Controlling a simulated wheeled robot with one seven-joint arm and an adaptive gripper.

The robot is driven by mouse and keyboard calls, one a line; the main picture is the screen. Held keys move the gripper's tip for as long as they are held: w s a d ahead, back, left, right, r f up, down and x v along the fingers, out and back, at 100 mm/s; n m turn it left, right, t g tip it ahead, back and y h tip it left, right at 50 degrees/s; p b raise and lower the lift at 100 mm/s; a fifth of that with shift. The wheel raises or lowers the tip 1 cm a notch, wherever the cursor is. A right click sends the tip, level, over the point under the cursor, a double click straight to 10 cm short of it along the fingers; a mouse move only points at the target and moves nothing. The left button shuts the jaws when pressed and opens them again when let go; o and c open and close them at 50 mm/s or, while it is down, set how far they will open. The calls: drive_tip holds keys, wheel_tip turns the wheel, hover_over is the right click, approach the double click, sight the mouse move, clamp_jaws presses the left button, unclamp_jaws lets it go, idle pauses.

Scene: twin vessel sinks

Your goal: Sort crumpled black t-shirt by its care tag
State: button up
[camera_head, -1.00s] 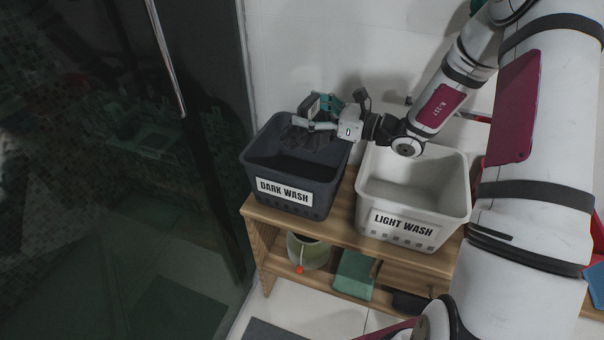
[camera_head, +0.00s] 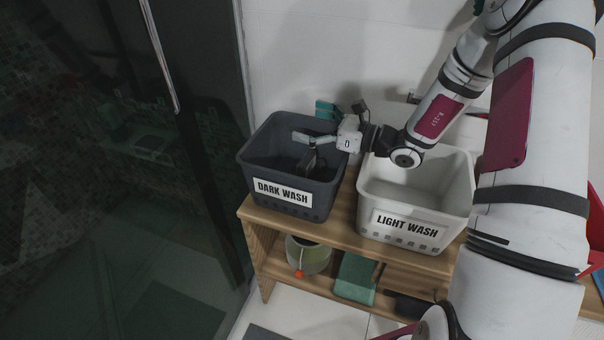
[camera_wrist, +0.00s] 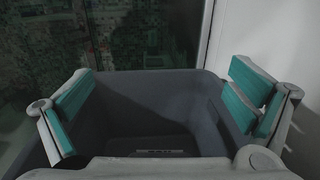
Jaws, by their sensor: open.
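The dark grey basket labelled DARK WASH (camera_head: 262,192) stands on the left of a wooden bench. My gripper (camera_head: 313,138) is spread wide over its right side, with nothing between the fingers. In the wrist view the teal-padded fingers (camera_wrist: 163,108) stand far apart above the basket's grey inside wall (camera_wrist: 160,95). The black t-shirt cannot be made out clearly; the inside of the basket is dark and partly hidden by my gripper. The white basket labelled LIGHT WASH (camera_head: 372,222) stands to the right and looks empty where visible. No care tag is readable.
The wooden bench (camera_head: 345,235) has a lower shelf with a pot (camera_head: 308,257) and a green item (camera_head: 355,278). A dark glass door (camera_head: 120,170) is on the left, and a white wall (camera_head: 320,50) is behind. Red and blue items are at the far right edge.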

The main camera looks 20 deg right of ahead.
drive_tip(key=v, duration=1.2)
